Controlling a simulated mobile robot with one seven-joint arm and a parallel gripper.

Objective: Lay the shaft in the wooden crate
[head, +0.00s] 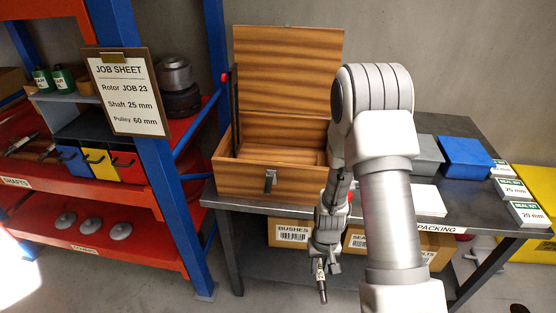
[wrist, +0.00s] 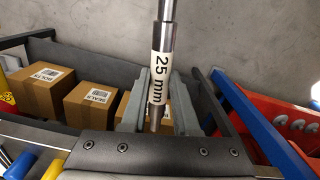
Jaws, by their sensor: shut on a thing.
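My gripper (head: 321,257) is shut on a steel shaft (head: 322,283). The shaft hangs down below the jaws, in front of the table. In the wrist view the shaft (wrist: 165,45) carries a white label reading "25 mm" and sits between the two jaws (wrist: 158,105). The wooden crate (head: 231,183) stands on the left part of the grey table with its lid (head: 287,75) raised. Its visible inside looks empty; my arm hides its right part. The gripper and shaft are lower than the crate, in front and to its right.
A blue box (head: 466,157), a grey box (head: 426,155) and white seal kit boxes (head: 528,214) stand on the table (head: 470,218) to the right. Cardboard boxes (head: 290,233) lie below. A blue rack post (head: 165,180) with a job sheet (head: 125,92) stands left.

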